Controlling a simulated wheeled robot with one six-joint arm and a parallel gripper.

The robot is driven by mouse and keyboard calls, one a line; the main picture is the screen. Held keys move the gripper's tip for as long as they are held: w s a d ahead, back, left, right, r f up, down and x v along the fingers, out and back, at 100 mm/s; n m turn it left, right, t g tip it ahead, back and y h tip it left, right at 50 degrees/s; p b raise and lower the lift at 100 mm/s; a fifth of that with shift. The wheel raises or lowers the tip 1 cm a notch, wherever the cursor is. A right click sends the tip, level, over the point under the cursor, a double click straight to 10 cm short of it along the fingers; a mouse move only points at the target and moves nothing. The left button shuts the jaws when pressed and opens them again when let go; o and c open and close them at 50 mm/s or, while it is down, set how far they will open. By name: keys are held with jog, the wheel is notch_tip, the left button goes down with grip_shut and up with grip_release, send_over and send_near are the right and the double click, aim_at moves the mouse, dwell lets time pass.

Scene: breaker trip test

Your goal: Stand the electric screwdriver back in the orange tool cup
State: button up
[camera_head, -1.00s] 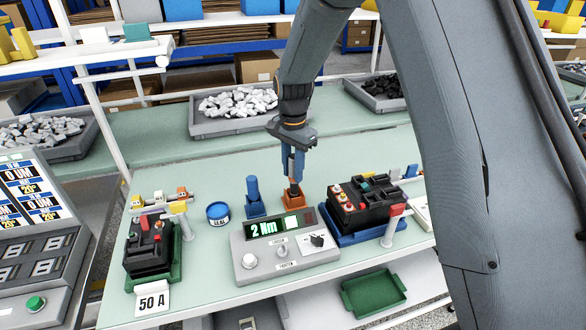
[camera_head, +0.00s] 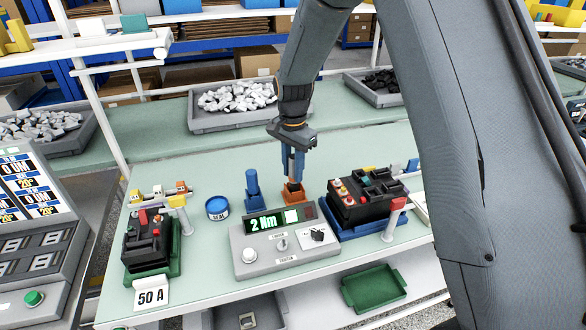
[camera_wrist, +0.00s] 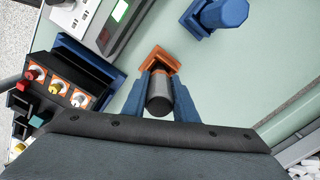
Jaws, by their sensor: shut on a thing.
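The orange tool cup (camera_head: 294,197) stands on the light green bench top behind the grey torque box. In the wrist view its open orange rim (camera_wrist: 150,56) shows just past my fingertips. My gripper (camera_head: 292,168) points down directly over the cup. It is shut on the electric screwdriver, whose dark cylindrical body (camera_wrist: 159,104) shows between the two blue fingers in the wrist view. The screwdriver looks about upright and in line with the cup. Its lower end is hidden by the fingers and rim, so I cannot tell how deep it sits.
A blue holder with a blue cylinder (camera_head: 252,192) stands close left of the cup. The grey torque box (camera_head: 262,258) reading 2 Nm is in front, and a black breaker (camera_head: 365,197) on a blue base is close right. A blue SEAL tin (camera_head: 217,208) is farther left.

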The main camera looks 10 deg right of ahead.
aim_at(293, 158)
jog(key=shift+f+b, duration=0.3)
jog(key=shift+f, duration=0.45)
jog(key=o, duration=1.1)
jog(key=shift+r+b, duration=1.2)
jog(key=shift+r, duration=2.7)
